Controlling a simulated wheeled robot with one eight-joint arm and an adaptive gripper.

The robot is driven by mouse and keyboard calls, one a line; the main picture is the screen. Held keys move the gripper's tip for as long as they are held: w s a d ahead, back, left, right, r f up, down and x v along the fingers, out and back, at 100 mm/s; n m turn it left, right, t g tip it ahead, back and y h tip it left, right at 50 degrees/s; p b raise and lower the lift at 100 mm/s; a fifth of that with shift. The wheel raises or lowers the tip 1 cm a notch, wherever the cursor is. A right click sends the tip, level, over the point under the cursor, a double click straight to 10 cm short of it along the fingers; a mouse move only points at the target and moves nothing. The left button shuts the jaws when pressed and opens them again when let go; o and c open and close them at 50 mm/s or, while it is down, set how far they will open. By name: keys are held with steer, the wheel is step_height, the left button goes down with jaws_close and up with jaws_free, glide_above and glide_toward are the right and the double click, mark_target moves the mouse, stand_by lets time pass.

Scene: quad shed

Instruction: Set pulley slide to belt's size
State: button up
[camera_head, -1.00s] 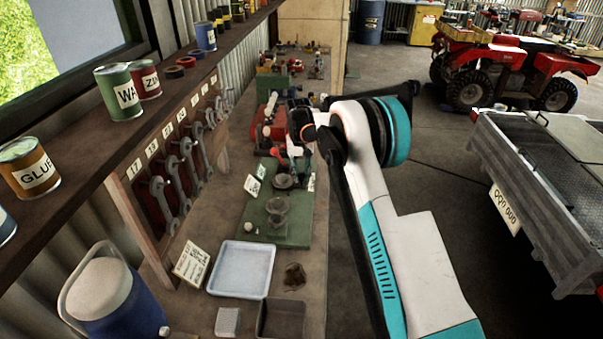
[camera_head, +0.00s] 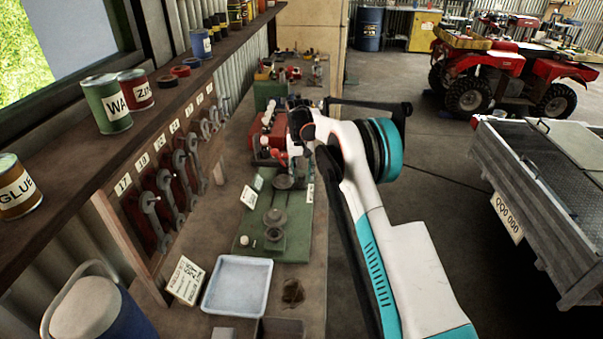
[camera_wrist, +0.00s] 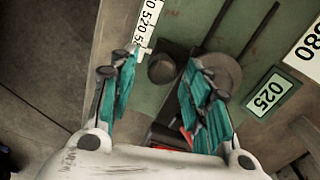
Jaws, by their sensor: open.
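A green board (camera_head: 296,234) with round grey pulleys (camera_head: 274,217) lies on the bench in the head view. In the wrist view the green board (camera_wrist: 200,20) carries a number strip (camera_wrist: 149,20) reading around 520, a dark round knob (camera_wrist: 162,68), a larger grey disc (camera_wrist: 222,72) and a dark slot. My gripper (camera_wrist: 157,72) is open, its teal fingers over the board either side of the knob, with no clear contact. In the head view my arm hides most of the gripper. I cannot make out the belt or its size.
Tags reading 025 (camera_wrist: 269,95) and 080 (camera_wrist: 308,45) lie beside the disc. A white-blue tray (camera_head: 237,286) and a card (camera_head: 185,280) are on the near bench. Spanners hang on a rack (camera_head: 168,190) at the left under a shelf of cans (camera_head: 106,104). A trailer (camera_head: 540,190) stands at the right.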

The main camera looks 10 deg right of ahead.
step_height(320, 180, up, 12)
steer(key=shift+a, duration=0.3)
stand_by(0.5)
